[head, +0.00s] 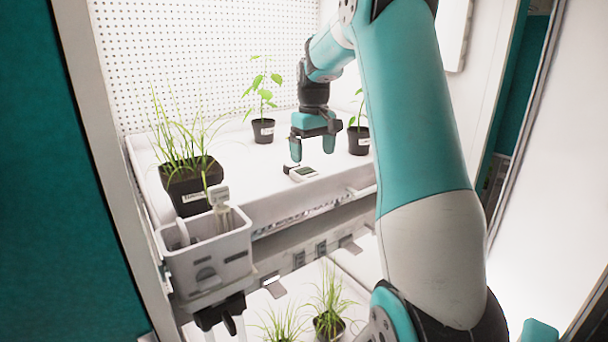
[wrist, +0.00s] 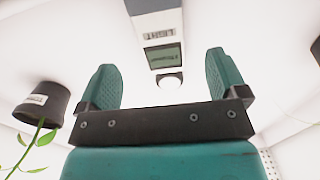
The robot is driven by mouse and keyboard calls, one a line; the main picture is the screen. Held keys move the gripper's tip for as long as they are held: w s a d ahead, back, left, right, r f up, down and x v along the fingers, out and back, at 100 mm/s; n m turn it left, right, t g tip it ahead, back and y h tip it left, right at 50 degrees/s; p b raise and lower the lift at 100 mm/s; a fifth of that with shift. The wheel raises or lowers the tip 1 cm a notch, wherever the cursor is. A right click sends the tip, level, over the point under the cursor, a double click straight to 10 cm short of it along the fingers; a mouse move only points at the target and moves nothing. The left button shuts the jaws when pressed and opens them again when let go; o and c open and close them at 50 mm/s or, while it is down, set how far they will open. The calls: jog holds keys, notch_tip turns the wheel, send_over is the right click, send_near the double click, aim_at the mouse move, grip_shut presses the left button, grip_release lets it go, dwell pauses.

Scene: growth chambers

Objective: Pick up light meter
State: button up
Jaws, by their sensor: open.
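The light meter (head: 302,173) lies flat on the white shelf of the growth chamber, near its front edge. It is a small pale device with a grey-green display and a dark part at its left end. In the wrist view the light meter (wrist: 162,45) shows a label reading LIGHT, a display and a round white sensor. My gripper (head: 312,150) is above the meter, pointing down. In the wrist view my gripper (wrist: 165,80) is open, with one teal finger on each side of the meter's line. Nothing is between the fingers' grip, and the meter appears apart from them.
A potted seedling (head: 263,130) stands behind the meter, and another pot (head: 358,140) stands close to the right of my gripper. A grassy pot (head: 190,185) is at the left. A white caddy (head: 208,258) hangs at the front left. More grass plants (head: 328,322) stand on the lower shelf.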

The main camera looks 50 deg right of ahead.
aim_at(312, 175)
notch_tip(312, 175, down, 2)
jog(key=shift+a+f, duration=0.1)
jog(key=shift+a, duration=0.05)
notch_tip(312, 175, down, 5)
jog(key=p, duration=0.2)
jog(key=shift+p, duration=0.3)
jog(key=c, duration=1.2)
